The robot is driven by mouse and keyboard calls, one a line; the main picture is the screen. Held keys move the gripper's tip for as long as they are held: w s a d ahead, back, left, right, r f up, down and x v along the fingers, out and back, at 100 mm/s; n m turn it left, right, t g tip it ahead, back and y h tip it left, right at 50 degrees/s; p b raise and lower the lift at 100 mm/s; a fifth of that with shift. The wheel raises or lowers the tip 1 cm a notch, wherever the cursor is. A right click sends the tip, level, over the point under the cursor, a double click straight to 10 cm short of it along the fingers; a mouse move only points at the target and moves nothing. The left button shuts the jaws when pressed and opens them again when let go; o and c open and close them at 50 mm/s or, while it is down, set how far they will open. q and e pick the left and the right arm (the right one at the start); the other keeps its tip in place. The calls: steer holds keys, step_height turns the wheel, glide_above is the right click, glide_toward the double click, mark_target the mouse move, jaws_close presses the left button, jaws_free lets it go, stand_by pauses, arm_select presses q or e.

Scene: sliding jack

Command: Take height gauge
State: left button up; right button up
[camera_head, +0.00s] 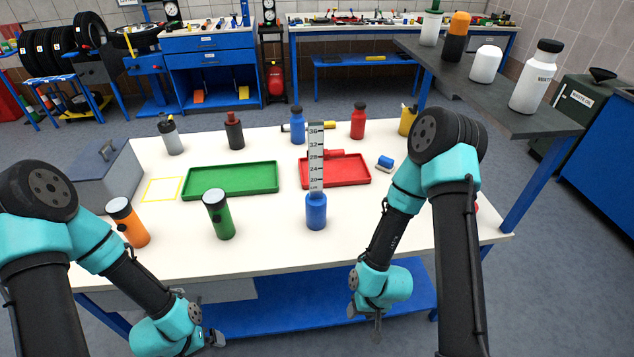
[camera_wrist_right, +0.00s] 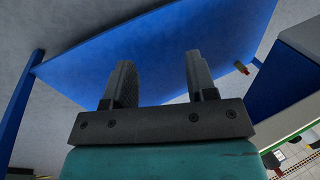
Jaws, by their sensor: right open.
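The height gauge (camera_head: 316,158) is an upright pale scale with dark numbers at the middle of the white table. Its lower end meets the top of a blue bottle-like body (camera_head: 316,211); I cannot tell if they are joined or one stands behind the other. My right gripper (camera_head: 377,325) hangs low in front of the table's near edge, well apart from the gauge. In the right wrist view it (camera_wrist_right: 158,60) is open and empty, facing a blue surface. My left gripper (camera_head: 215,340) is low at the bottom, partly cut off; its jaws are unclear.
A green tray (camera_head: 232,191) and a red tray (camera_head: 362,181) lie on the table (camera_head: 270,255). Green (camera_head: 218,215) and orange (camera_head: 128,222) bottles stand near the front left. Several bottles line the back. A dark shelf (camera_head: 480,95) with bottles overhangs the right side.

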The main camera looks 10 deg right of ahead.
steer(key=o, duration=0.9)
